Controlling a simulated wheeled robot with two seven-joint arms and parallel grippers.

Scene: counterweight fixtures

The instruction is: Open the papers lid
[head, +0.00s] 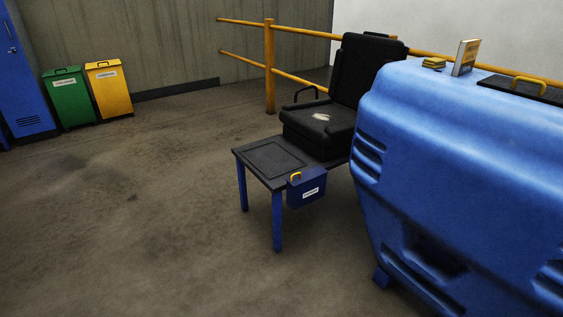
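No label that I can read marks the papers lid. A green bin (68,101) and a yellow bin (110,94) stand side by side at the far left, each with a closed lid, a dark handle on top and a small white label. A small dark blue box (306,190) with a white label and a yellow handle (295,177) sits at the front right edge of a low dark table (247,165). A flat black panel (520,90) with a yellow handle (536,79) lies on the big blue casing at right. Neither of my grippers is in view.
The large blue casing (460,160) fills the right side; an upright book (466,58) and a small yellow stack (434,63) stand on it. A black chair (325,120) is behind the table. Yellow railings (269,70) run behind. Open floor (120,220) lies at left.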

